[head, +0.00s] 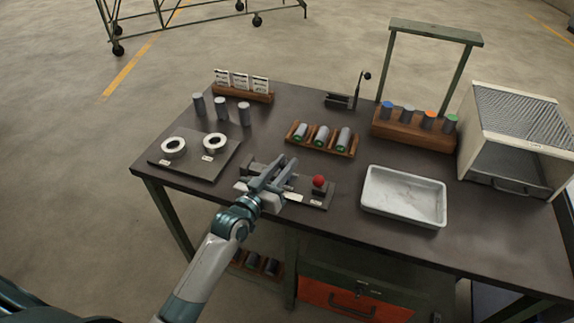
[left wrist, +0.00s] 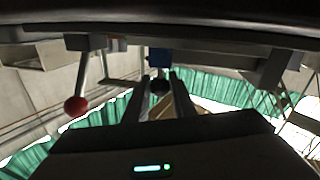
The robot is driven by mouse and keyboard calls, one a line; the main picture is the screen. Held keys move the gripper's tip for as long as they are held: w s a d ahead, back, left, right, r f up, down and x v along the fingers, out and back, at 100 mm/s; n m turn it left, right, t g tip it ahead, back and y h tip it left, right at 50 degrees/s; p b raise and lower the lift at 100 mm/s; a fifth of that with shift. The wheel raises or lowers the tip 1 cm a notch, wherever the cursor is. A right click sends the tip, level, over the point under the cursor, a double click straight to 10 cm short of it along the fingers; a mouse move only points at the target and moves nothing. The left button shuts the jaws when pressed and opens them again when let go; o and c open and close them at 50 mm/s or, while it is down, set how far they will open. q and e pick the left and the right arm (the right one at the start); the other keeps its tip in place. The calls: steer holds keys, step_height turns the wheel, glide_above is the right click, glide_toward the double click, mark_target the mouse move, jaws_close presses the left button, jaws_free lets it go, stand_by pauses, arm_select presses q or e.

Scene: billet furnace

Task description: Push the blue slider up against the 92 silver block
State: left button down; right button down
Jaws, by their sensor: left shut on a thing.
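My left gripper (head: 275,176) comes in from the front left over a dark fixture plate (head: 316,204) near the table's front edge. In the left wrist view its two fingers (left wrist: 160,88) are close around a dark round knob. A small blue block, seemingly the blue slider (left wrist: 159,57), shows just beyond that knob; in the head view the gripper hides it. A red ball knob (head: 318,181) stands at the fixture's right end; it also shows in the left wrist view (left wrist: 77,104). I cannot make out a 92 marking or tell which piece is the silver block. My right gripper is out of view.
A white tray (head: 403,221) lies to the right of the fixture. A wooden rack (head: 350,152) with several cylinders is behind it. A plate (head: 163,171) with two white rings is to the left. A slatted metal box (head: 470,150) stands at the far right.

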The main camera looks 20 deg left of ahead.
arm_select(q)
steer(key=shift+a, duration=0.1)
steer(key=c, duration=1.5)
jaws_free()
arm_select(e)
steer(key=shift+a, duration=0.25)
arm_select(q)
steer(key=shift+s, duration=0.2)
steer(key=b+v, duration=0.2)
steer(key=v, duration=0.8)
steer(key=shift+s+a+f+b, duration=0.15)
steer(key=shift+s+b, duration=0.1)
steer(key=shift+b, duration=0.1)
steer(key=shift+r+b+v, duration=0.1)
steer(key=shift+b+v, duration=0.25)
steer(key=shift+v, duration=1.25)
steer(key=shift+r+b+v, duration=0.15)
steer(key=shift+b+v, duration=0.15)
steer(key=shift+v, duration=1.3)
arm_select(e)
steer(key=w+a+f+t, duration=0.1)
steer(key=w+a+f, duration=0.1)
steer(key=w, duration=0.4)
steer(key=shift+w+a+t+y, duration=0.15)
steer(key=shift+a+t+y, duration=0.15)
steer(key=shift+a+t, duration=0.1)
